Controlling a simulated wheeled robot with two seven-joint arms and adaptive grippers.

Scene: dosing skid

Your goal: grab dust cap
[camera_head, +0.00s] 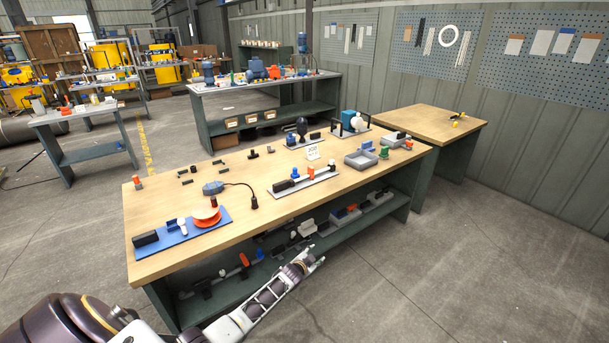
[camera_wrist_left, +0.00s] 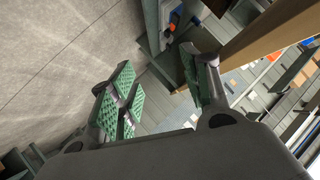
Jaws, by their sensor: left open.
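I cannot tell for sure which small part is the dust cap. Candidates on the wooden bench (camera_head: 290,222) are a small orange-topped piece (camera_head: 138,182) at the left end and a dark plug-like piece (camera_head: 254,202) at the end of a cable. My left gripper (camera_head: 311,259) is in front of the bench's front edge, below the top and near the lower shelf, apart from these pieces. In the left wrist view its green-padded fingers (camera_wrist_left: 162,88) are spread, with nothing between them. My right gripper is not in view.
The bench carries a blue plate (camera_head: 185,236) with an orange disc (camera_head: 205,216), a grey plate with fittings (camera_head: 303,181) and a grey tray (camera_head: 361,160). The lower shelf (camera_head: 225,286) holds several parts. The floor (camera_head: 460,260) at the right is clear.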

